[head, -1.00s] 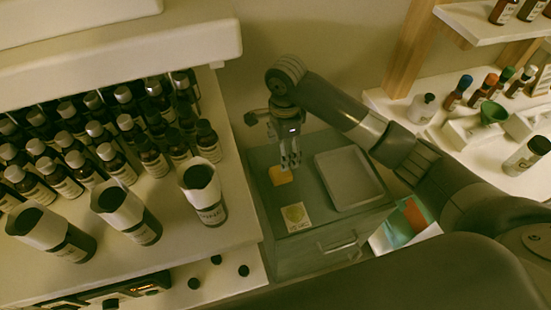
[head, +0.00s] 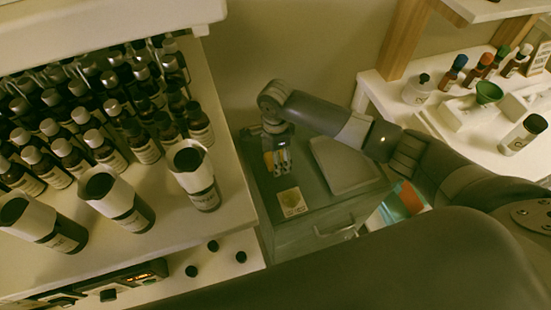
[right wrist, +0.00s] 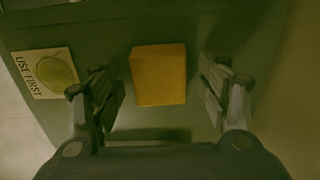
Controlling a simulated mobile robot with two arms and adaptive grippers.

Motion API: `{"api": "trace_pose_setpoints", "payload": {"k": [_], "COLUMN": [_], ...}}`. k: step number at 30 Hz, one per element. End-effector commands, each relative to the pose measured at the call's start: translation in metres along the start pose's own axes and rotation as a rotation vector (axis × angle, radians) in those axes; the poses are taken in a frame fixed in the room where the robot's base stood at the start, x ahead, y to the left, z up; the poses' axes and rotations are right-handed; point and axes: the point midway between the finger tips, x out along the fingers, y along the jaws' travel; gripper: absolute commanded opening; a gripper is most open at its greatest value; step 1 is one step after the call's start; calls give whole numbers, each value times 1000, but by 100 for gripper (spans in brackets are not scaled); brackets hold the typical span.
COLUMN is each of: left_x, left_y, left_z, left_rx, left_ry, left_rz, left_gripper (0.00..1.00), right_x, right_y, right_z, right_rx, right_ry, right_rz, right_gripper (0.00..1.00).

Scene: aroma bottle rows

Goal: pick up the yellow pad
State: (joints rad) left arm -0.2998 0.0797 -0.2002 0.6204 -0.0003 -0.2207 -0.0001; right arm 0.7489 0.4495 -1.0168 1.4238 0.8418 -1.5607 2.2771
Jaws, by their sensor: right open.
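The yellow pad (right wrist: 158,74) is a small block on the dark green cabinet top in the right wrist view. My right gripper (right wrist: 160,88) is open, with one finger on either side of the pad. A gap shows between each finger and the pad. In the head view the right gripper (head: 277,168) points down at the cabinet top, and part of the yellow pad (head: 269,161) shows by its fingers. My left gripper is in neither view.
A "USE FIRST" card (right wrist: 44,73) lies left of the pad. A grey tray (head: 345,166) lies on the cabinet top (head: 300,228) to the right. A counter with several dark bottles (head: 140,142) and paper-wrapped jars (head: 194,176) stands at the left. A white shelf holds more bottles at the right.

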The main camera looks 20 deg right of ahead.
Motion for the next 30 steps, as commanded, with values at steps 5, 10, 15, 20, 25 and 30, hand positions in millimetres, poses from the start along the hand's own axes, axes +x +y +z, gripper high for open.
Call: {"api": "trace_pose_setpoints", "payload": {"k": [5, 10, 15, 20, 25, 30], "left_x": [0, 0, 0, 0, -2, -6], "left_y": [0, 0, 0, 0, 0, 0], "left_z": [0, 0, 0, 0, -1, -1], "left_rx": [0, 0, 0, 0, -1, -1], "left_ry": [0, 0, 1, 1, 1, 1], "left_rz": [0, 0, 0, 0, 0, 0], "left_gripper": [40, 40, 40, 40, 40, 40], "right_x": [0, 0, 0, -1, -15, -50], "right_y": [0, 0, 0, 0, -1, -1], "right_z": [0, 0, 0, 0, 1, 1], "right_rx": [-1, -1, -1, -1, -1, -1], "right_ry": [0, 0, 0, 0, -2, -2], "right_rz": [0, 0, 0, 1, -2, -3], "right_gripper": [69, 31, 22, 22, 22, 22]}}
